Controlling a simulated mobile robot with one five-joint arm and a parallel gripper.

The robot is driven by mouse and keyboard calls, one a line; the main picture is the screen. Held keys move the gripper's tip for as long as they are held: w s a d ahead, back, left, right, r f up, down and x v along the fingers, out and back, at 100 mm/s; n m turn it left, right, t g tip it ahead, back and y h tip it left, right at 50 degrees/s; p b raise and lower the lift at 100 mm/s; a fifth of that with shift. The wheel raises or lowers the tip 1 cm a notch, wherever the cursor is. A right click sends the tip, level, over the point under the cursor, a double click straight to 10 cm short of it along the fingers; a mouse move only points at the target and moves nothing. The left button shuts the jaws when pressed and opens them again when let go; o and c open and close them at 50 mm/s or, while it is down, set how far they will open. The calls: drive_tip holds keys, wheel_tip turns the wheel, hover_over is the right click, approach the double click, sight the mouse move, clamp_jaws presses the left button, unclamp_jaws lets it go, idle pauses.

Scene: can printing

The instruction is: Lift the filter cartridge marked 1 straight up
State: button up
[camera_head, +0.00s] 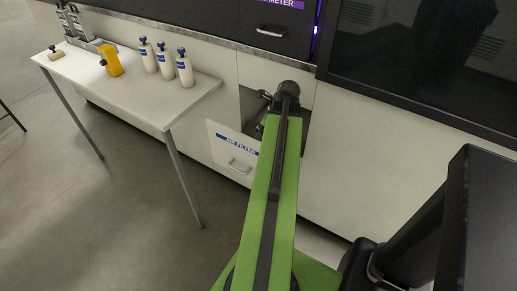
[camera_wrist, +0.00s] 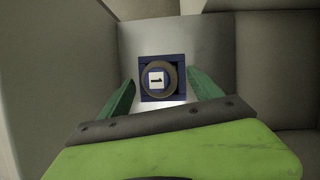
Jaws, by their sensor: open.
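In the wrist view, the filter cartridge marked 1 (camera_wrist: 157,79) shows from above as a round tan-rimmed top with a white label. It sits in a dark blue square holder (camera_wrist: 146,96) inside a pale compartment. My gripper (camera_wrist: 158,88) is open, with one green finger on each side of the cartridge. A small gap shows between each finger and the cartridge. In the head view, my green arm reaches into the opening behind the lowered AIR FILTER door (camera_head: 232,152). The arm hides the cartridge and my fingertips there.
A white side table (camera_head: 150,92) at the left holds several white bottles (camera_head: 165,60) and a yellow object (camera_head: 110,60). A dark cabinet with a METER drawer (camera_head: 268,30) is above the opening. A dark panel (camera_head: 430,60) is at the right. Compartment walls surround my gripper.

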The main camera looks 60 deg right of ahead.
drive_tip(key=b+x, duration=0.1)
drive_tip(key=x, duration=0.1)
drive_tip(key=shift+w+f, duration=0.15)
drive_tip(key=shift+f, duration=0.15)
drive_tip(key=c, duration=1.6)
